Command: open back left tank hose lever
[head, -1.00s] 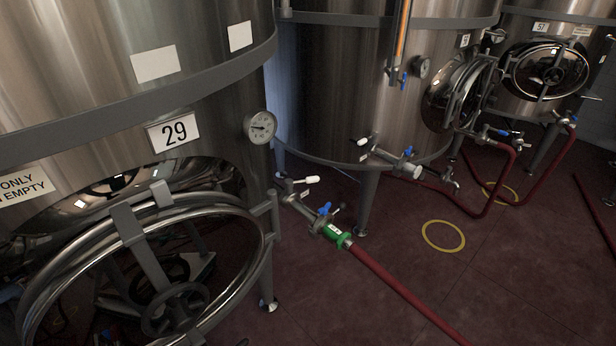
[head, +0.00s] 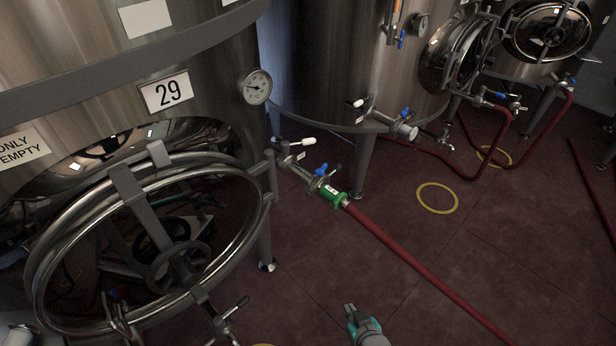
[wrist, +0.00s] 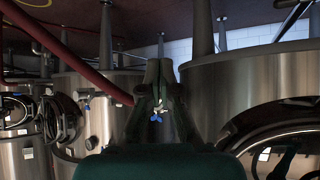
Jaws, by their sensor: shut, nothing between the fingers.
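Tank 29 (head: 205,65) stands at the left. Its outlet carries a white lever (head: 307,141) and a blue lever (head: 321,169), with a green coupling (head: 333,195) and red hose (head: 420,265). The middle tank (head: 325,70) behind has an outlet with a white-tipped lever (head: 357,103) and a blue lever (head: 405,113). A farther tank has a blue-handled valve (head: 500,95). I cannot tell which tank the task names. My gripper (head: 349,308) is shut and empty, above the floor at the bottom, apart from the valves. In the upside-down wrist view, a blue lever (wrist: 156,118) shows beyond the fingers (wrist: 160,68).
Tank 29's round hatch (head: 150,245) with handwheel sticks out at the left. Tank legs (head: 363,165) and red hoses cross the floor. Yellow rings (head: 437,198) mark the floor. Open floor (head: 510,230) lies at the right.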

